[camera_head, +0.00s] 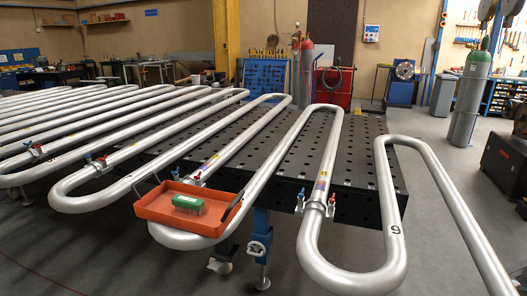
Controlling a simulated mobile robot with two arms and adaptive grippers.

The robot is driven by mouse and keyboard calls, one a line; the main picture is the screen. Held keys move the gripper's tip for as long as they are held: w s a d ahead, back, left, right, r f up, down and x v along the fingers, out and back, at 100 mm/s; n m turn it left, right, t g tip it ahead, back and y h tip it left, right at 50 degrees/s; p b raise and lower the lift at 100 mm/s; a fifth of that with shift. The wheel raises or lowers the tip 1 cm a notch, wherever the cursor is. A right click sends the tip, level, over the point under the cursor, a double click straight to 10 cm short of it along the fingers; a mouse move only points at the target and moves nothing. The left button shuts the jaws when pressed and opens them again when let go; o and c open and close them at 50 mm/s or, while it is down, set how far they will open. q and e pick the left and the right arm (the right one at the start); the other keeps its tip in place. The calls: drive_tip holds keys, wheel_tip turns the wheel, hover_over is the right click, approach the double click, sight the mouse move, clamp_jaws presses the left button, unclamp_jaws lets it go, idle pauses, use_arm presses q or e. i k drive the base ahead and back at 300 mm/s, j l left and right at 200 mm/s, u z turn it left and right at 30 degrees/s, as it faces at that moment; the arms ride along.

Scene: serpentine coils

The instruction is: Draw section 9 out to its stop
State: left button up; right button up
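A silver serpentine coil of thick tube (320,150) runs in long loops across the view. A dark figure that reads as 9 marks the tube at the right (391,190), on the leg left of the rightmost top bend. That leg joins a low bend (352,281) on its left and the top bend on its right. The bends here overhang the front of the black perforated table (365,135). The far right leg runs out of the picture at the lower right. Neither of my grippers is in view.
Small red-and-blue valves (301,194) sit on several legs. A gas cylinder (469,100) stands behind right. Floor at the right is open; a dark case (505,165) borders it.

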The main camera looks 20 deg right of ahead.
sight(382, 282)
drive_tip(key=z, duration=1.55)
